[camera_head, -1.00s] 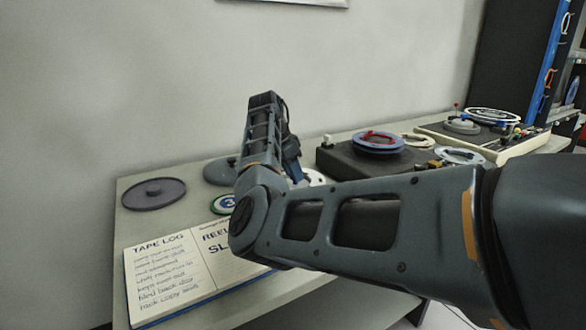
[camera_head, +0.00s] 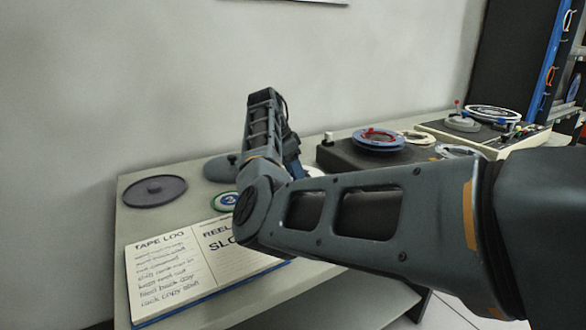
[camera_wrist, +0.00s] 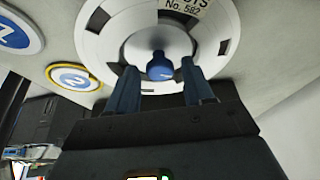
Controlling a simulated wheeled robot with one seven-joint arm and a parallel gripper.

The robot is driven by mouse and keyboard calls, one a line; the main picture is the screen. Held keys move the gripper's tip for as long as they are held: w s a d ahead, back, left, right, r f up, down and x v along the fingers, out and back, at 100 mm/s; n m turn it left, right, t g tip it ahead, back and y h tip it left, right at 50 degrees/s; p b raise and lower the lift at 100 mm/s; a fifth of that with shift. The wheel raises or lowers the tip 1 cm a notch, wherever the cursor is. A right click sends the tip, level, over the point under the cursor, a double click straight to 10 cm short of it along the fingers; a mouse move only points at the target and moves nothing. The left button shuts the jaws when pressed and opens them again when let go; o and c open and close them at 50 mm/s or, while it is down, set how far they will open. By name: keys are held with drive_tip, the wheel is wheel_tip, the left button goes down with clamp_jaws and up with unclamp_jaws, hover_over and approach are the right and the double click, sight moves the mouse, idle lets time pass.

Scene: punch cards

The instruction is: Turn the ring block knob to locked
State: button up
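The ring block (camera_wrist: 103,44), a white round piece with dark marks and a label reading "No. 582", fills the upper middle of the wrist view. Its small blue knob (camera_wrist: 159,68) stands at the centre. My gripper (camera_wrist: 160,82) has its two blue fingers apart, one on each side of the knob and slightly nearer the camera. Gaps show between the knob and both fingers, so it is not gripped. The lock markings cannot be read. In the head view my arm hides the gripper and nearly all of the ring block.
A dark player with a reel (camera_head: 379,139) stands to the right.

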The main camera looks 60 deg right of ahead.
drive_tip(key=shift+o, duration=0.4)
drive_tip(key=shift+r, duration=0.1)
drive_tip(key=v, duration=0.7)
drive_tip(key=shift+a+r, duration=0.2)
drive_tip(key=shift+r, duration=0.05)
drive_tip(key=shift+w, duration=0.15)
